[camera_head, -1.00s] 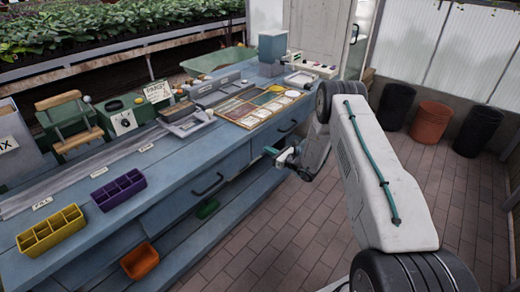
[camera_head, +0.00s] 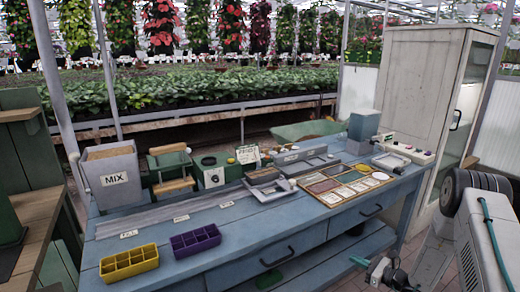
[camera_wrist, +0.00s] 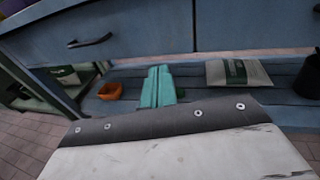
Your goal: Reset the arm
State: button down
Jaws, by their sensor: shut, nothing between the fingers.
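My gripper (camera_head: 358,261) shows at the lower right of the head view, in front of the blue bench (camera_head: 228,262) and below its top. My white arm comes in from the right edge. In the wrist view the teal fingers (camera_wrist: 158,86) of my gripper are together, with nothing between them. They point toward the bench's lower shelf (camera_wrist: 195,88), and I see no contact with anything.
On the bench top are a yellow tray (camera_head: 129,263), a purple tray (camera_head: 196,240), a MIX bin (camera_head: 111,178) and a frame of colored squares (camera_head: 345,184). The lower shelf holds an orange bin (camera_wrist: 110,91) and a bag (camera_wrist: 238,73). A tall cabinet (camera_head: 425,90) stands right.

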jog(key=s+a+r+n+g, duration=0.65)
jog(key=s+r+n, duration=0.2)
jog(key=r, duration=0.25)
jog(key=s+a+r+n+g, duration=0.6)
jog(key=s+r+n+g, duration=0.15)
jog(key=s+r, duration=0.3)
jog(key=s+r+n+t+h, duration=0.3)
jog(key=s+r+n+h, duration=0.8)
jog(key=s+r, duration=0.9)
jog(key=shift+s+d+r, duration=0.15)
jog(key=shift+s+d, duration=0.1)
jog(key=shift+s, duration=1.7)
